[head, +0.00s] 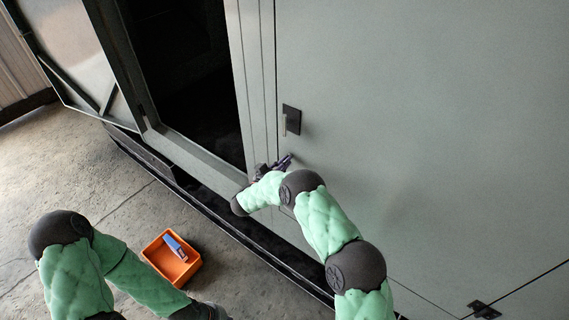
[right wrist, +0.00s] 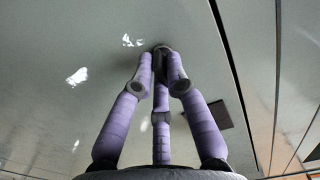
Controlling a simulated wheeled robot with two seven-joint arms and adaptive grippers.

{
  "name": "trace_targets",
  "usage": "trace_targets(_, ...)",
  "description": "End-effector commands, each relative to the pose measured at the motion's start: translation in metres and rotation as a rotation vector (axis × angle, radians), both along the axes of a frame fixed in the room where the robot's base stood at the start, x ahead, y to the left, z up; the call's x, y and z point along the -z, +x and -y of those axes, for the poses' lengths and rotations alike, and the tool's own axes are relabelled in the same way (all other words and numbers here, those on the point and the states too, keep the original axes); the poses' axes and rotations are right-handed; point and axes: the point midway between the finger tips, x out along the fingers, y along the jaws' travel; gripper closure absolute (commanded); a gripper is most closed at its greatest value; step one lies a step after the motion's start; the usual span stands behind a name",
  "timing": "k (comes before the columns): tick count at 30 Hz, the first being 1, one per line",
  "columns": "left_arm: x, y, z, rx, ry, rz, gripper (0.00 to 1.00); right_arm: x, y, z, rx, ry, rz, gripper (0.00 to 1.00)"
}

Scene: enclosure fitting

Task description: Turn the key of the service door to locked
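The service door (head: 420,130) is the large grey-green panel on the right in the head view, and it looks flush with its frame. My right gripper (head: 284,162) is at the door's left edge, below the handle. In the right wrist view its purple fingers (right wrist: 161,62) come together at a small dark round fitting (right wrist: 162,47) on the door face. They look shut on the key there, which is mostly hidden between the fingertips, so its angle cannot be told.
A black handle plate with a pale lever (head: 291,121) is above my right gripper. To the left is a dark open doorway (head: 185,75) with its door leaf (head: 75,45) swung out. An orange bin (head: 154,258) holding a blue item (head: 173,245) is on the concrete floor.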

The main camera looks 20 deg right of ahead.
Motion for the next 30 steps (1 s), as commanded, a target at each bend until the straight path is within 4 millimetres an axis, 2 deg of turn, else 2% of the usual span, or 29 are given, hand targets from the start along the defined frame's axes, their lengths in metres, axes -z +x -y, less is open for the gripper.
trace_targets(8, 0.004, 0.000, 0.000, 0.000, 0.000, 0.000, 1.00, 0.001, 0.000, 0.000, 0.000, 0.012, 0.016, 1.00)
trace_targets(14, 0.018, 0.000, 0.000, 0.000, 0.000, 0.000, 1.00, 0.003, 0.000, 0.000, 0.000, 0.062, 0.081, 1.00)
trace_targets(30, 0.087, 0.000, 0.000, 0.000, 0.000, 0.000, 1.00, 0.007, 0.001, 0.000, 0.000, 0.354, 0.455, 1.00)
